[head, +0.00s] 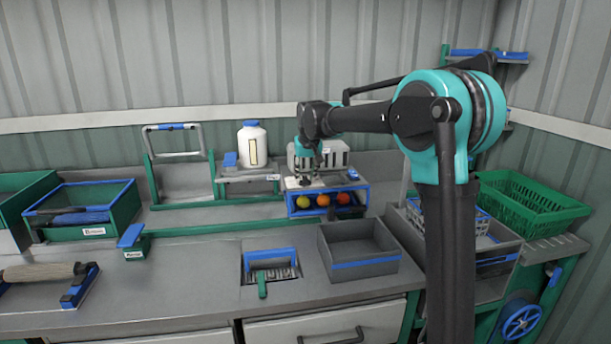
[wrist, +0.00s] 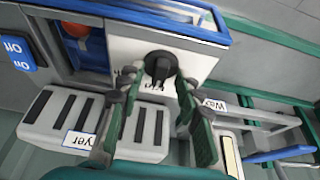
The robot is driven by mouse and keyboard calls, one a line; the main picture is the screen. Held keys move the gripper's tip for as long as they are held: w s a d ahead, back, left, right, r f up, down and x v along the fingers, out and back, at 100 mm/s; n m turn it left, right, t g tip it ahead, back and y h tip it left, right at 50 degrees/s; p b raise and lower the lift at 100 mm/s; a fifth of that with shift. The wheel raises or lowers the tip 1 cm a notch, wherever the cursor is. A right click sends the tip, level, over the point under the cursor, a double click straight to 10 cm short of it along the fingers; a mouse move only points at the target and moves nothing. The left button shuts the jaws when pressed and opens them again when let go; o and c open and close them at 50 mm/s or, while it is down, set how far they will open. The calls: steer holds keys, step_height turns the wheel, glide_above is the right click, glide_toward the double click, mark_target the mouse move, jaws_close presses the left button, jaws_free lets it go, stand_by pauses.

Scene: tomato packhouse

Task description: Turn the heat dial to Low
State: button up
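The heat dial (wrist: 160,66) is a small dark round knob on a white panel (wrist: 125,55) in the wrist view. Its setting cannot be read. My gripper (wrist: 157,84) is open, with one green-padded finger on each side of the dial's lower part in that picture. Whether either finger touches the dial I cannot tell. In the head view my gripper (head: 305,172) points down over the blue-framed unit (head: 322,213), and the dial is hidden there. A grey slotted dryer box (head: 335,157) stands just behind; part of its label shows in the wrist view (wrist: 78,144).
A blue switch plate (wrist: 17,52) sits beside the panel. Yellow, orange and red balls (head: 323,200) sit in the unit's front. A white bottle (head: 252,145) stands on a stand to the left. An empty grey tray (head: 358,252) lies in front; counter to its left is partly clear.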

jaws_close()
steer(key=shift+n, duration=0.3)
steer(key=n, duration=0.2)
steer(key=n+y, duration=0.1)
steer(key=n+g+y, duration=0.1)
steer(key=n, duration=0.1)
steer(key=shift+w+d+n, duration=0.2)
steer(key=shift+d+n, duration=0.05)
steer(key=shift+n, duration=0.05)
steer(key=n+g, duration=0.1)
steer(key=n, duration=0.2)
steer(key=n+g+y, duration=0.1)
steer(key=n, duration=0.1)
steer(key=shift+w+d+n, duration=0.1)
steer(key=shift+w+n, duration=0.1)
steer(key=shift+n, duration=0.2)
jaws_free()
stand_by(0.4)
